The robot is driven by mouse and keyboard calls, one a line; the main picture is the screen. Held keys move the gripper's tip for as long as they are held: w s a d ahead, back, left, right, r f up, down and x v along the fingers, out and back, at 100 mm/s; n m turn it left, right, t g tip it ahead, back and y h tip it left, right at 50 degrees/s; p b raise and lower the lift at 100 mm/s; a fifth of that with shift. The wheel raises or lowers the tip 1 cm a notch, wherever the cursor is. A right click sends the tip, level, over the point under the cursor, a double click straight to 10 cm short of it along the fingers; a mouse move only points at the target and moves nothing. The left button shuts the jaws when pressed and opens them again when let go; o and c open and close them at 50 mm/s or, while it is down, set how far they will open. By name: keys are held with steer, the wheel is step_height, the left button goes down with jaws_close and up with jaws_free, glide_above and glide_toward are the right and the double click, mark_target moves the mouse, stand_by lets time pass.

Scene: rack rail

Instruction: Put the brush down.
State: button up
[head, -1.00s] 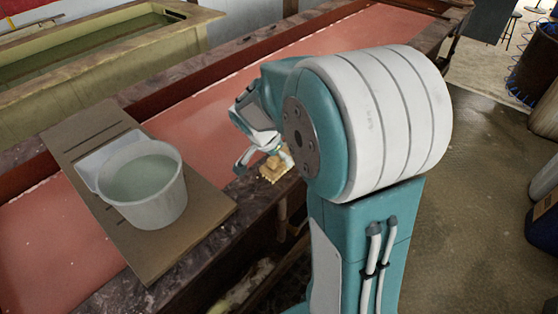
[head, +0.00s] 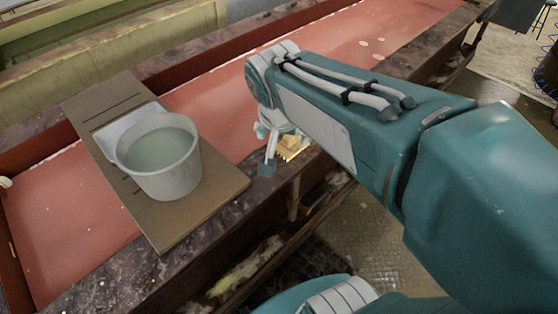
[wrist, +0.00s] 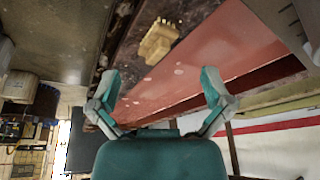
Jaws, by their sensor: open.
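The brush (head: 294,147) is a small pale yellow wooden block. It lies on the dark stone edge of the long red-bedded trough, just behind and right of my gripper (head: 269,150) in the head view. My arm hides part of the gripper there. In the wrist view, my gripper (wrist: 160,82) has its two teal fingers spread wide with nothing between them. The brush (wrist: 158,42) shows past the fingertips, apart from them, resting on the dark edge beside the red surface.
A grey-white bucket of liquid (head: 160,165) stands on a brown board (head: 215,198) laid across the trough, left of my gripper. The red trough bed (head: 225,95) is mostly clear. Dark stone rims (head: 110,285) border it, with a cluttered lower shelf below.

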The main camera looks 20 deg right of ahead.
steer(key=s+a+n+t+y, duration=0.2)
steer(key=s+a+n, duration=0.2)
steer(key=s+n, duration=0.3)
steer(key=shift+s, duration=0.85)
steer(key=shift+w+r, duration=0.1)
steer(key=n+g+y, duration=0.2)
steer(key=n, duration=0.2)
glide_toward(294, 141)
steer(key=shift+w+d+x, duration=0.15)
steer(key=shift+w+x, duration=0.1)
steer(key=shift+x, duration=1.5)
steer(key=shift+w+d+x, duration=0.15)
steer(key=shift+w+x, duration=0.15)
steer(key=shift+x, duration=1.4)
steer(key=shift+w+d+x, duration=0.2)
steer(key=shift+w+x, duration=0.05)
steer(key=shift+x, duration=1.5)
steer(key=shift+r, duration=0.2)
